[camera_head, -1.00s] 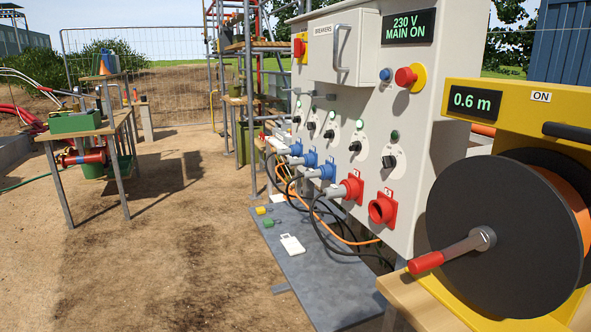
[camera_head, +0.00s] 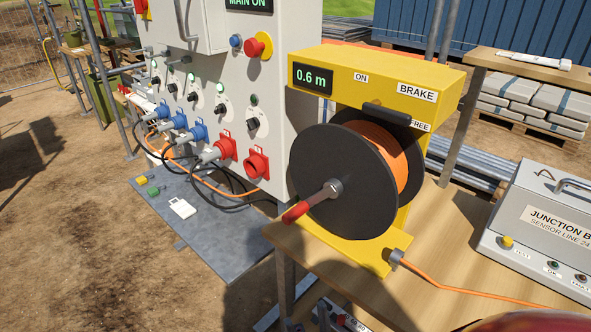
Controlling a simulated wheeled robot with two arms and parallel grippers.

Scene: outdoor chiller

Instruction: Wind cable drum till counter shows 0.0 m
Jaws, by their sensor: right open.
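The yellow cable drum unit (camera_head: 440,75) stands on a wooden table in the head view. Its counter (camera_head: 312,79) reads 0.6 m. The black reel (camera_head: 350,205) carries orange cable (camera_head: 385,150). The crank's red grip (camera_head: 296,212) points to the lower left, and no gripper touches it. A black brake lever (camera_head: 385,114) sits on the front, near labels reading ON, BRAKE and FREE. My right gripper (camera_head: 335,316) shows only in small part at the bottom edge, below the crank; it is open and apart from the drum. My left gripper is out of view.
The grey electrical cabinet (camera_head: 290,120) stands close behind and left of the drum, with plugs and cables on its front. A junction box (camera_head: 540,215) sits on the wooden table (camera_head: 440,230) at the right. Orange cable runs across the tabletop. Open ground lies at the left.

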